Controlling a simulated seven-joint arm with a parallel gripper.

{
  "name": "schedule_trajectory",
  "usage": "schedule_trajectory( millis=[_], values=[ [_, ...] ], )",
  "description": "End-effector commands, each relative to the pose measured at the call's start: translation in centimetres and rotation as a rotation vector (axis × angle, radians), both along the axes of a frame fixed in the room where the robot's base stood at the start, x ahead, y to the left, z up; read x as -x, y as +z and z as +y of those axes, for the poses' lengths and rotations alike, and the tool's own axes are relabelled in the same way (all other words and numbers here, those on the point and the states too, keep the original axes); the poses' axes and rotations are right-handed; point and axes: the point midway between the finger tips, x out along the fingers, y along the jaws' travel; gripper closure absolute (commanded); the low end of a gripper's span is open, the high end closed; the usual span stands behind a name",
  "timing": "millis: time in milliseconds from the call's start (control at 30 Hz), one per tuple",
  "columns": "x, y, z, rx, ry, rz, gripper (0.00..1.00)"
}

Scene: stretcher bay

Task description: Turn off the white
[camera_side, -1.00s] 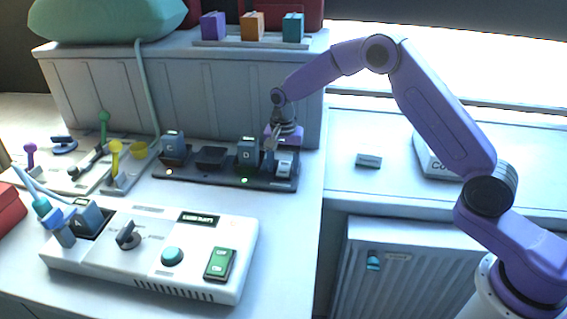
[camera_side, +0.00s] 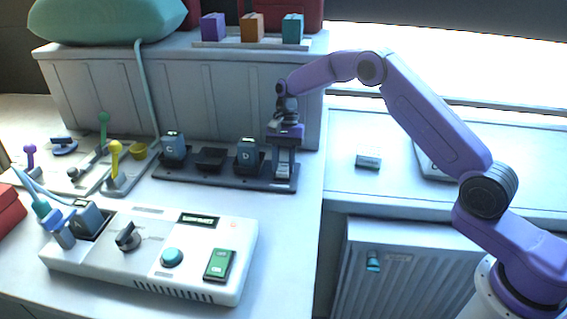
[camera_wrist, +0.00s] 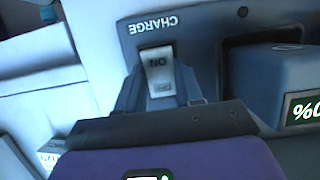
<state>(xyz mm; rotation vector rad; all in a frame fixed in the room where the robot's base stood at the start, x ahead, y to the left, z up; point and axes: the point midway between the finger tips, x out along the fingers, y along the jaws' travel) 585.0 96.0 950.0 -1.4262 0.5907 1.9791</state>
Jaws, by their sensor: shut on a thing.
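The white switch (camera_wrist: 160,75), a rocker marked ON, sits at the right end of the dark charging dock (camera_side: 225,181). It also shows in the side view (camera_side: 284,170). The dock carries the word CHARGE in the wrist view. My gripper (camera_wrist: 162,92) points down over this end, with its fingers on either side of the switch, shut on it. Blue-grey battery D (camera_side: 247,152) and battery C (camera_side: 173,147) stand in the dock, with an empty-looking slot between them. The indicator (camera_wrist: 242,11) near the switch looks dark.
A white console (camera_side: 150,245) with a knob, a teal button and a green rocker (camera_side: 219,264) stands in front. Coloured levers (camera_side: 115,150) are at left. A ribbed wall (camera_side: 190,95) rises close behind the dock. The counter's right edge is near the dock.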

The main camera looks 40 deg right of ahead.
Motion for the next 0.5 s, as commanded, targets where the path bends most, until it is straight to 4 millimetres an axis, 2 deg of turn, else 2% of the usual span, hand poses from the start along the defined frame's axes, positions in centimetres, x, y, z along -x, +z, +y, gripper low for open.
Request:
schedule_trajectory(
  millis=[300,333,400,500],
  values=[
    [-0.04,0.04,-0.1,-0.006,-0.001,0.005,0.94],
    [-0.04,0.04,-0.1,-0.006,-0.001,0.005,0.61],
    [-0.04,0.04,-0.1,-0.006,-0.001,0.005,0.38],
    [-0.04,0.03,-0.08,-0.005,-0.001,0.005,0.38]
  ],
)
